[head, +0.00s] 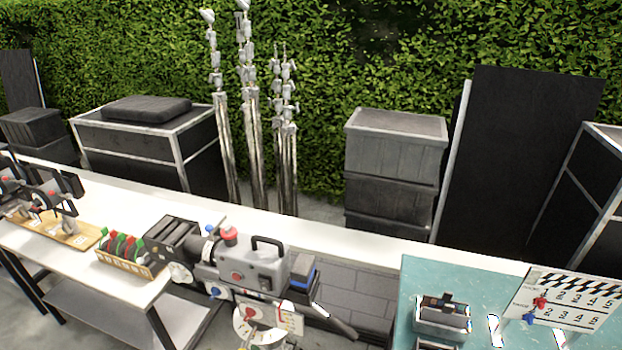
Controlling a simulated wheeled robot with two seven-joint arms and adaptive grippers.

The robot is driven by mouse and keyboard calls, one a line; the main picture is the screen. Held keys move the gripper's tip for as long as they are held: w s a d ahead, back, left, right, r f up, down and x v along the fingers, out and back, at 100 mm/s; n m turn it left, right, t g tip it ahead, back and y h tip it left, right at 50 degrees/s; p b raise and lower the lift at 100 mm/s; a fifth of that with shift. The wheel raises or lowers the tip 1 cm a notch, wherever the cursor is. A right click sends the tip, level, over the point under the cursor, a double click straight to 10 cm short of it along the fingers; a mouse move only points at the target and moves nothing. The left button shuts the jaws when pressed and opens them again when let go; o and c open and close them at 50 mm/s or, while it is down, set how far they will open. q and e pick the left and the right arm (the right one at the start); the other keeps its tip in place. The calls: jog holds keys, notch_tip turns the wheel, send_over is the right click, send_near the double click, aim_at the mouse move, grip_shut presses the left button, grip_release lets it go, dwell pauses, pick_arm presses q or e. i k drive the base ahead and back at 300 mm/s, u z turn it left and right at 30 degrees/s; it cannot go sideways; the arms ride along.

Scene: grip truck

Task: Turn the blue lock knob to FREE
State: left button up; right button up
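A grey camera (250,268) with a black top handle and a red knob stands in the middle, in front of the white bench. A small blue knob (215,292) sits low on its left side, beside the head under the camera. A round white dial (258,328) with a red centre shows below the camera, cut by the lower edge. Another small blue part (209,229) shows at the camera's upper left. Lettering and knob angle are too small to read, so I cannot tell which one is the lock knob or its setting. Neither gripper is in view.
A white bench (340,240) runs behind. A rack (132,265) of red and green items lies left. A teal table (470,275) at right holds a dark device (442,314) and a slate (566,298) with red and blue pieces. A black handle (335,320) juts right below the camera.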

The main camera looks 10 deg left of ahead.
aim_at(215, 292)
jog(key=u, duration=2.75)
jog(key=i, duration=3.1)
jog(key=z, duration=3.25)
